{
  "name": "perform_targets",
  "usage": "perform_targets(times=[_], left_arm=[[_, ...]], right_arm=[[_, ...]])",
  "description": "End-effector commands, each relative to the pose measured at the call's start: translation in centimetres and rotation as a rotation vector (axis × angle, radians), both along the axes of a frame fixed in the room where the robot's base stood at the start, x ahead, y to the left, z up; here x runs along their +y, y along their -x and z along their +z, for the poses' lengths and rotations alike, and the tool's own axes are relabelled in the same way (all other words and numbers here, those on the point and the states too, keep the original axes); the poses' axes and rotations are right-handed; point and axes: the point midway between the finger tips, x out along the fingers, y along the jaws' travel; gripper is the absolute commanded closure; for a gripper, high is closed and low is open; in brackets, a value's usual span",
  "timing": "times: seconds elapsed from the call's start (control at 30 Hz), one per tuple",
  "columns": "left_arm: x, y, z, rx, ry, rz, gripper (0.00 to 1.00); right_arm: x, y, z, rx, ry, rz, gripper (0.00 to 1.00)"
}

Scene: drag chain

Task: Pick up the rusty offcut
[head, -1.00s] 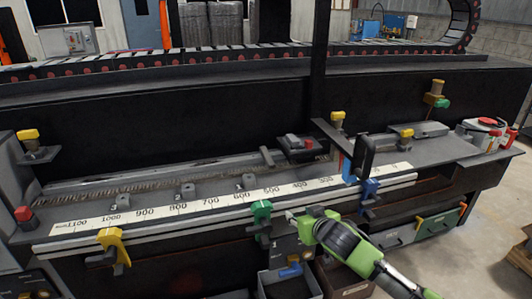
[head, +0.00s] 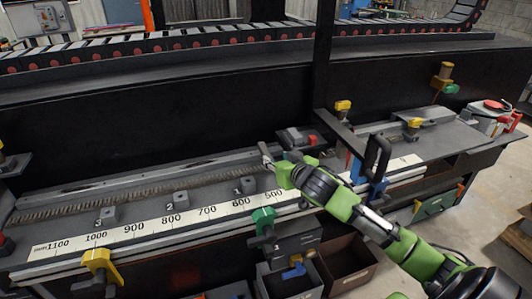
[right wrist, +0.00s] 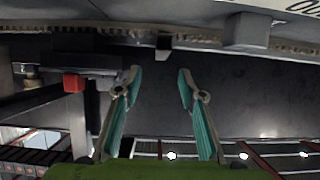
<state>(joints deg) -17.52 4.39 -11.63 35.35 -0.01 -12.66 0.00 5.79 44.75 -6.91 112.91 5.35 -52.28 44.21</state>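I cannot make out a rusty offcut in either view. My right gripper (head: 270,158) is over the bench, behind the white ruler strip and close to the small black device with a red button (head: 297,138). In the right wrist view its two teal-padded fingers (right wrist: 159,80) are spread apart with nothing between the pads. A small dark block (right wrist: 163,46) shows just beyond the fingertips, apart from them. The green hand and arm hide part of the bench in the head view. My left gripper is not in view.
The ruler strip (head: 165,222) runs along the bench's front, with numbered grey stops behind it. A black upright post (head: 322,80) stands behind the gripper. Open bins (head: 345,268) sit below the bench.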

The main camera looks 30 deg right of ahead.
Motion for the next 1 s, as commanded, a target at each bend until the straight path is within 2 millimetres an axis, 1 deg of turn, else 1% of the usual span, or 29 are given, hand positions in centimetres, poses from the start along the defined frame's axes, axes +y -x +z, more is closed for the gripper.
perform_targets(times=[0.03, 0.1, 0.23, 0.37, 0.43, 0.5, 0.57, 0.63, 0.7, 0.8, 1.0], left_arm=[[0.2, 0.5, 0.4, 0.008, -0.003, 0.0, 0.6], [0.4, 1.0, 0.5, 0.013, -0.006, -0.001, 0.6], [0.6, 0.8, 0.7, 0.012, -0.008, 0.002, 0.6], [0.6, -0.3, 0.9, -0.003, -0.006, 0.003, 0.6], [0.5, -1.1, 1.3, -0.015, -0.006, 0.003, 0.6], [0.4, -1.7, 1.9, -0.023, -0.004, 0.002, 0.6], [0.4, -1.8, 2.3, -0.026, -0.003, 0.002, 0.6], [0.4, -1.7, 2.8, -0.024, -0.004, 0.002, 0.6], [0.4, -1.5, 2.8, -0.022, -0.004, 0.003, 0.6], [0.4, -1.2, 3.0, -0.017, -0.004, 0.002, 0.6], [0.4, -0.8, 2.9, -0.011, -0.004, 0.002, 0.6]], right_arm=[[-0.2, -0.9, -0.1, 0.0, -0.001, -0.001, 0.63], [-0.4, -1.8, -0.6, 0.0, -0.002, -0.001, 0.63], [-0.6, -2.8, -1.1, 0.0, -0.001, 0.001, 0.63], [-0.7, -3.3, -1.3, 0.0, 0.0, 0.0, 0.63], [-0.8, -3.7, -1.5, 0.001, 0.0, 0.0, 0.63], [-0.9, -4.4, -1.7, 0.001, 0.0, -0.001, 0.63], [-1.0, -5.2, -2.0, 0.002, -0.001, 0.0, 0.63], [-1.2, -6.0, -2.4, 0.001, -0.001, 0.0, 0.63], [-1.3, -6.7, -2.8, -0.001, -0.002, -0.001, 0.63], [-1.5, -7.4, -3.3, 0.001, -0.001, 0.0, 0.63], [-1.6, -7.8, -3.6, 0.0, 0.0, 0.001, 0.63]])
